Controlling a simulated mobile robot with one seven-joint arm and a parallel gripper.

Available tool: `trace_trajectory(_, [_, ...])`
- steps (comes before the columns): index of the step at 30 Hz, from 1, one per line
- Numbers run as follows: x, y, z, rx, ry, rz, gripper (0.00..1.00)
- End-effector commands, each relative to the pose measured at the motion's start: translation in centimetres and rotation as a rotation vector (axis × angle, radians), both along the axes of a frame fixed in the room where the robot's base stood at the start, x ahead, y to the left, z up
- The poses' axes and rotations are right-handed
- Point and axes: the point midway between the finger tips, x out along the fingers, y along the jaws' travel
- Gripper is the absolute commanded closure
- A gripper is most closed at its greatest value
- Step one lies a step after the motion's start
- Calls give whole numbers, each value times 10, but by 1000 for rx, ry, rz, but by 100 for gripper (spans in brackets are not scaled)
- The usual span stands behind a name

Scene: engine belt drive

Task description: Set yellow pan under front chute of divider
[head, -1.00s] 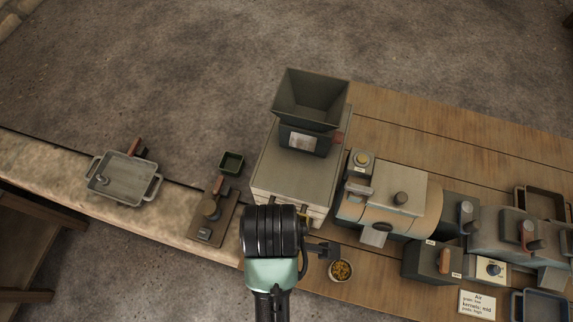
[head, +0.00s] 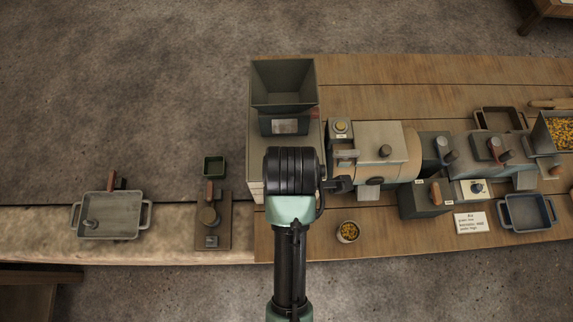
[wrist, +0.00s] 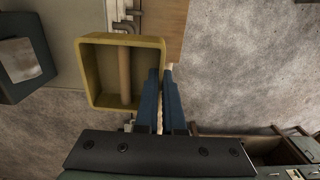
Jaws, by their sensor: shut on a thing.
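In the wrist view the yellow pan (wrist: 82,75) is a rectangular, deep-walled tray, seen from above. My gripper (wrist: 162,75) has its two blue fingers shut on the pan's right wall. A tan bar (wrist: 124,75) shows inside the pan's outline; I cannot tell whether it touches the pan. A pale box with a dark hopper (head: 283,82), possibly the divider, stands beyond my arm in the head view. Its pale top (wrist: 70,22) seems to lie beside the pan in the wrist view. My arm hides the pan and the box's front in the head view. I cannot make out the front chute.
A small bowl of yellow bits (head: 348,232) is on the wooden table (head: 290,240). A grey tray (head: 110,215) and a lever board (head: 225,240) are at left. Bare tabletop shows around the bowl.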

Motion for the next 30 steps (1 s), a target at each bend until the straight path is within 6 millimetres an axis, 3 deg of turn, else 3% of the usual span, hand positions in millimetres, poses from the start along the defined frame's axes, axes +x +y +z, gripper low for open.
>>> trace_trajectory(1, [14,0,1,0,-4,0,100])
trace_trajectory(9, [76,0,-1,0,-4,0,100])
trace_trajectory(14, [105,0,3,0,0,0,100])
trace_trajectory(18, [100,0,-23,1,4,0,100])
trace_trajectory(30, [102,0,-64,0,2,-1,100])
